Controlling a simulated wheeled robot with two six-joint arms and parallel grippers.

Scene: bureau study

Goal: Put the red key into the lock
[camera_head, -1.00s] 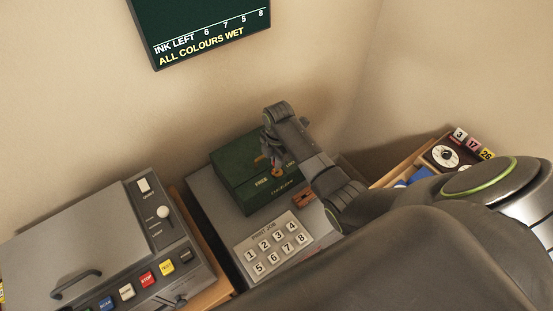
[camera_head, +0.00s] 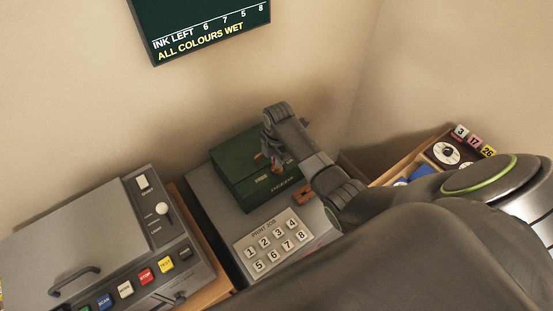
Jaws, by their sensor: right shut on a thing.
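My right gripper (camera_head: 272,160) is over the front of a dark green box (camera_head: 233,160) that stands on a grey machine. The gripper is shut on a small red thing, which I take to be the red key (camera_head: 278,165). Only a bit of red shows between the fingers, so the key's shape is hidden. The box's face carries small lettering, one word reading FREE. The lock's opening is covered by the gripper, and I cannot tell whether the key's tip is inside it. My left gripper is not in view.
The grey machine has a numbered keypad (camera_head: 273,246) in front of the box. A copier with a closed lid (camera_head: 70,240) stands at left. A wooden tray (camera_head: 418,167) with a dial and number tags is at right. A wall board hangs above.

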